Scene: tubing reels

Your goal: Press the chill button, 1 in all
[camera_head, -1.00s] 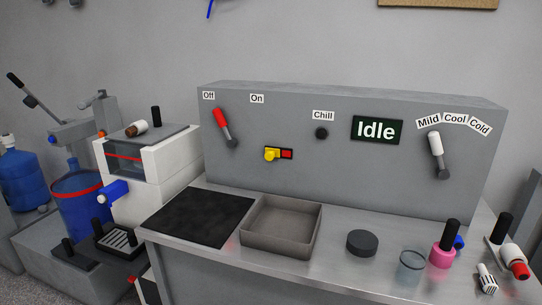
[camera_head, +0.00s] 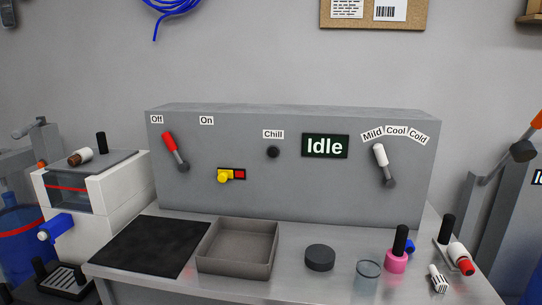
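The chill button (camera_head: 273,152) is a small round dark knob on the front of the grey panel (camera_head: 310,190), just under the "Chill" label (camera_head: 273,134). The display (camera_head: 325,146) to its right reads "Idle". A red-handled lever (camera_head: 175,150) at the left leans toward the "Off" label. A white-handled lever (camera_head: 383,163) at the right points up toward the "Mild" label. Neither of my grippers shows in the head view.
On the steel bench are a black mat (camera_head: 150,247), an open grey tray (camera_head: 237,268), a dark puck (camera_head: 320,257), a glass (camera_head: 368,269) and a pink bottle (camera_head: 397,258). A yellow knob (camera_head: 223,176) sits on the panel. A white machine (camera_head: 115,190) stands at the left.

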